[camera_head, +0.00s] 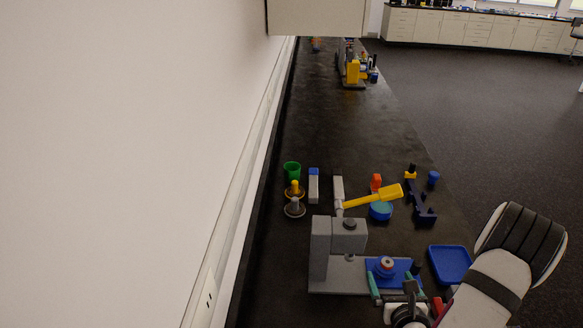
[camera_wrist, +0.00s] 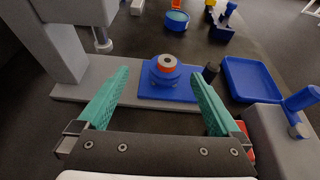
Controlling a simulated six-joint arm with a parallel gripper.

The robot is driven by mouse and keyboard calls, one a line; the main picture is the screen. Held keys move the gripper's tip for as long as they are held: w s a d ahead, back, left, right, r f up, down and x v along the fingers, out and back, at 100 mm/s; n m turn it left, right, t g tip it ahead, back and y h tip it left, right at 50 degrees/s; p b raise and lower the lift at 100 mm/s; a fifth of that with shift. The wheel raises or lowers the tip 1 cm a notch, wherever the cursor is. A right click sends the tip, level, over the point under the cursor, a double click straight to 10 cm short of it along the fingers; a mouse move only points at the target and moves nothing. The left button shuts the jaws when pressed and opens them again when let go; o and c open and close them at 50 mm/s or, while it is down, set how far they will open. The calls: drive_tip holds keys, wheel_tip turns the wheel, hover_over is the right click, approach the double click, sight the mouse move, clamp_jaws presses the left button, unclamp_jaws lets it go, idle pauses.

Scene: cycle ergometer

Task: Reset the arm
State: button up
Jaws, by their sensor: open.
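My gripper (camera_wrist: 160,108) is open in the wrist view, with its two green fingers spread apart and nothing between them. Beyond the fingertips is a blue block (camera_wrist: 170,85) with an orange and white ring on top, sitting on the grey base of a press-like device. In the head view my gripper (camera_head: 405,290) is low at the right of the device, its green fingers either side of the blue plate. The grey device (camera_head: 340,240) has a yellow lever (camera_head: 372,197) raised toward the right.
A blue tray (camera_head: 450,264) lies right of the device. The wall borders the bench at left. The bench middle farther back is clear.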

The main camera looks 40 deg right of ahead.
drive_tip(key=w+a+r+n+g+y, duration=0.1)
drive_tip(key=w+a+r+n+y, duration=0.3)
drive_tip(key=a+n, duration=0.35)
drive_tip(key=w+a+r+n+y, duration=0.1)
drive_tip(key=w+a+n+y, duration=0.2)
drive_tip(key=a+n+y, duration=0.35)
drive_tip(key=w+a+r+n+g+y, duration=0.1)
drive_tip(key=w+a+r+n+y, duration=0.25)
drive_tip(key=a+n, duration=0.6)
drive_tip(key=s+a+r+n+g+h, duration=0.1)
drive_tip(key=s+a+r+n+g, duration=0.2)
drive_tip(key=s+a+n, duration=0.3)
drive_tip(key=s+a+r+n+g+h, duration=0.1)
drive_tip(key=s+a+r+n+g, duration=0.2)
drive_tip(key=s+a+n, duration=0.3)
drive_tip(key=a+n+g, duration=0.1)
drive_tip(key=a+n, duration=0.2)
drive_tip(key=a, duration=0.2)
drive_tip(key=shift+s+r+n+g+h, duration=0.25)
drive_tip(key=shift+r+n+g+h, duration=0.05)
drive_tip(key=shift+r+n+h, duration=0.1)
